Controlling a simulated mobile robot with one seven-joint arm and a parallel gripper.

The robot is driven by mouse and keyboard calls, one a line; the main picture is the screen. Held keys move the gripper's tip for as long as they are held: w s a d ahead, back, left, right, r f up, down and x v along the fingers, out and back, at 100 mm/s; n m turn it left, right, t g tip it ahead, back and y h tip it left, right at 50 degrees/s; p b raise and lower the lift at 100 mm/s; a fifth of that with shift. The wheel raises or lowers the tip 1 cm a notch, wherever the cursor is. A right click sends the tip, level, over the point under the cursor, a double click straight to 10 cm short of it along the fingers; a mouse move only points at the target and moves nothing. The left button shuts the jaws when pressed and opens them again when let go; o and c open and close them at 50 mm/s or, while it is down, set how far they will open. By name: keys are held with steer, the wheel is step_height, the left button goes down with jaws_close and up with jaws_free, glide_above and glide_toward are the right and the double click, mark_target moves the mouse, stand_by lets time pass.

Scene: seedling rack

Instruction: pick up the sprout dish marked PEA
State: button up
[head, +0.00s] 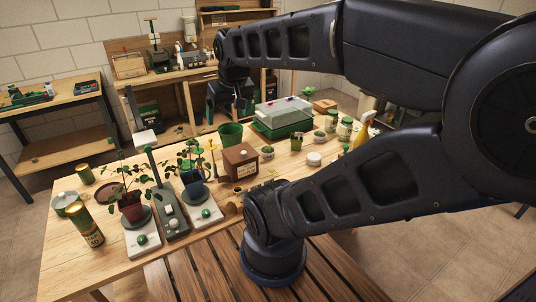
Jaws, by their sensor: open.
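No label PEA can be read at this size, so I cannot tell which item is the marked sprout dish. Small pale dishes with green tops stand on the wooden table: one left of centre (267,152) and one farther right (319,136). A low white round dish (314,159) lies nearer my arm, with no sprouts that I can make out. My gripper (238,108) hangs from the arm's far end, above and behind the green pot, small and dark. It is open and apart from these dishes; nothing shows between its fingers.
A green pot (230,135), a brown box (240,163) and a clear-lidded green tray (283,118) stand mid-table. Potted plants on scales (142,240) and tins (87,225) fill the left. Jars (345,126) and a yellow spray bottle (361,133) stand right. My arm hides the table's right part.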

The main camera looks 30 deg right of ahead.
steer(key=w+d+f+m+g, duration=0.1)
steer(key=w+d+m, duration=0.1)
steer(key=w, duration=0.3)
steer(key=w+d+f+m, duration=0.1)
steer(key=w+d+f, duration=0.15)
steer(key=w, duration=0.25)
steer(key=m+g+h, duration=0.1)
steer(key=m+g, duration=0.2)
steer(key=m, duration=0.7)
glide_above(268, 150)
steer(key=a, duration=0.1)
step_height(268, 150, down, 24)
steer(key=f, duration=0.1)
steer(key=shift+w+d+f, duration=0.1)
steer(key=shift+d+f, duration=0.1)
steer(key=shift+f, duration=1.55)
steer(key=shift+w+d+f, duration=0.1)
steer(key=shift+d+f, duration=0.05)
steer(key=shift+f, duration=1.6)
steer(key=shift+d+f, duration=0.2)
steer(key=shift+f, duration=1.55)
steer(key=shift+c, duration=0.2)
steer(key=shift+m, duration=0.3)
steer(key=c, duration=1)
